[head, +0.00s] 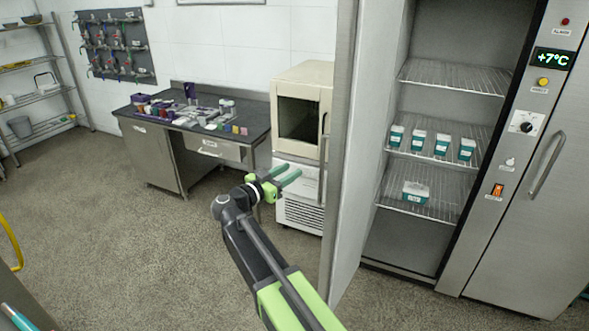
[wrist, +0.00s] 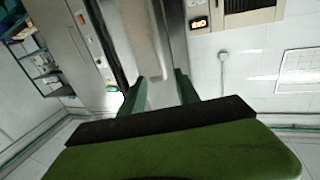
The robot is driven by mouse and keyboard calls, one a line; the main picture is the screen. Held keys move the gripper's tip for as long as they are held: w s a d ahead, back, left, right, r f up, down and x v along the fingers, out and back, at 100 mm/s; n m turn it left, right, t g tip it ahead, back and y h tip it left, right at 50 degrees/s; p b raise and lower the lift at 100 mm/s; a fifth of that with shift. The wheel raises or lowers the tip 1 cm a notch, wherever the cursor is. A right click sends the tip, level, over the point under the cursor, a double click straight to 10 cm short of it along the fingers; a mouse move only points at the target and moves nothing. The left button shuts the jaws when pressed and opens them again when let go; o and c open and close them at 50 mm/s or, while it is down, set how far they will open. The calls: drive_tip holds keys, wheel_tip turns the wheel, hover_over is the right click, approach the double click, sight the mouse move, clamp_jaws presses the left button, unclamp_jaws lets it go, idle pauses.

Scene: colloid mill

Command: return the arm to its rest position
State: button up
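My arm reaches up from the bottom of the head view, with green and dark grey links. My gripper (head: 282,177) is at its end, in front of the bench and the cream oven-like unit. Its two green fingers are apart with nothing between them. In the wrist view the fingers (wrist: 160,90) also stand apart with an empty gap, and that picture is turned upside down. The gripper is clear of the surfaces around it, as far as I can see.
An open fridge door (head: 345,150) stands just right of my gripper. The fridge shelves (head: 455,75) hold several teal-and-white boxes (head: 415,193). A steel bench (head: 215,148) with many small items stands behind, beside a cream unit (head: 302,108). The floor (head: 120,240) at the left is clear.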

drive_tip(key=w+a+r+n+t+y, duration=0.35)
drive_tip(key=w+n+t+y, duration=0.3)
drive_tip(key=n+y, duration=0.6)
drive_tip(key=s+d+f+g+y, duration=0.25)
drive_tip(key=f+g, duration=0.25)
drive_tip(key=f, duration=0.3)
drive_tip(key=s+d+f+g+y, duration=0.25)
drive_tip(key=s+f+g, duration=0.2)
drive_tip(key=f, duration=0.25)
drive_tip(key=s+d+f+m+g+h, duration=0.2)
drive_tip(key=s+d+f+g, duration=0.3)
drive_tip(key=s+d, duration=0.5)
drive_tip(key=s+d+f+m+g+h, duration=0.2)
drive_tip(key=s+d+f+g, duration=0.3)
drive_tip(key=s+d, duration=0.5)
wheel_tip(320, 180, down, 2)
drive_tip(key=shift+s+d+f+g+h, duration=0.15)
drive_tip(key=shift+s+d+g+h, duration=0.2)
drive_tip(key=shift+s+h, duration=0.45)
